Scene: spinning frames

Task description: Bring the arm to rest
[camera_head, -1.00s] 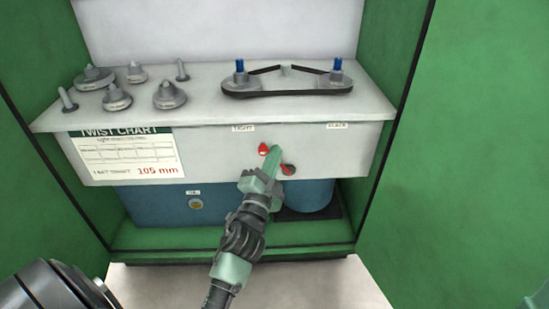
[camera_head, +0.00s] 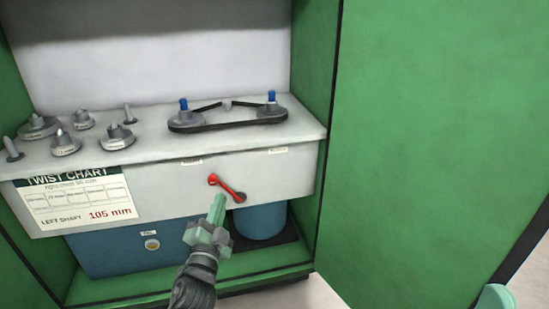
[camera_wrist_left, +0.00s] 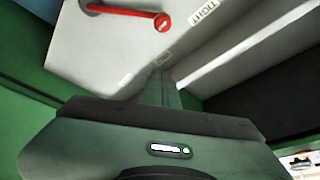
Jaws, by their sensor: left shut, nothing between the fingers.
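My left gripper (camera_head: 218,199) is shut and empty, with its fingers pointing up at the front of the grey machine (camera_head: 292,172). Its tips show just below the red lever (camera_head: 228,188) in the head view. In the left wrist view, the fingers (camera_wrist_left: 160,88) point ahead and the red lever (camera_wrist_left: 125,13) lies above them, apart from them. The lever slants down to the right from its upper left end. My right gripper does not show; only a pale green piece, probably mine, is at the lower right corner.
A black belt (camera_head: 215,125) runs between two blue-topped spindles on the machine's top. Several grey cone-shaped pieces stand at its left. A twist chart (camera_head: 80,200) is on the front. A blue box (camera_head: 120,245) and blue cylinder (camera_head: 262,222) sit below. Green panels (camera_head: 415,120) flank it.

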